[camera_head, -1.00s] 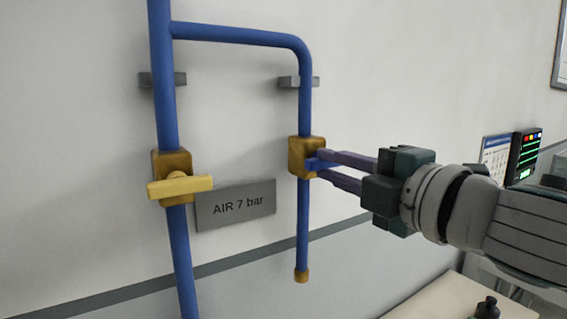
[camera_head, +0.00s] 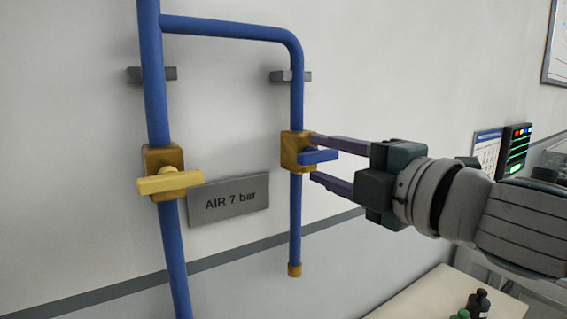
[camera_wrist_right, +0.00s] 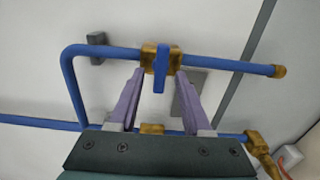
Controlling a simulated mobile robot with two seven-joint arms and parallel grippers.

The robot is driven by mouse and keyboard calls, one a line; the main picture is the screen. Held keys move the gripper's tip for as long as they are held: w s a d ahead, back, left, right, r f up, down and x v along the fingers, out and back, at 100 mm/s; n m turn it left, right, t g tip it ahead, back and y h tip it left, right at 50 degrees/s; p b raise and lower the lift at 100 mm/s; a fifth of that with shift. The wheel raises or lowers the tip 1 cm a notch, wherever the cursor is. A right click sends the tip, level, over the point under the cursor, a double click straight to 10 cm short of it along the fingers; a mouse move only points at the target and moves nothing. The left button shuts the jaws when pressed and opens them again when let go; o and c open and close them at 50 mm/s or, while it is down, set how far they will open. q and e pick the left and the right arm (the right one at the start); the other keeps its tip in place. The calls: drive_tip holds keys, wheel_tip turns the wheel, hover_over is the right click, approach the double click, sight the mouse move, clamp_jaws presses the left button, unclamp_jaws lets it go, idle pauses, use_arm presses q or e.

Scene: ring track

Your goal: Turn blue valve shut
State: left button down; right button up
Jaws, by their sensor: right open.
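The blue valve handle (camera_head: 320,156) sits on a brass valve body (camera_head: 291,150) on the right-hand vertical blue pipe (camera_head: 296,215). The handle lies across its pipe. It also shows crosswise in the right wrist view (camera_wrist_right: 161,66). My right gripper (camera_head: 313,157) is open, one finger above the handle and one below. In the right wrist view the fingers (camera_wrist_right: 160,76) stand apart on either side of the handle, with gaps to both. My left gripper is not in view.
A yellow valve handle (camera_head: 170,181) lies across the left pipe (camera_head: 173,250). A grey "AIR 7 bar" plate (camera_head: 229,200) hangs between the pipes. A table (camera_head: 425,300) with dark bottles (camera_head: 478,303) is at lower right. A lit panel (camera_head: 517,150) is on the right.

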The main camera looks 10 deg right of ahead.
drive_tip(key=b+v, duration=0.3)
drive_tip(key=v, duration=0.6)
drive_tip(key=shift+s, duration=0.35)
drive_tip(key=shift+d, duration=0.1)
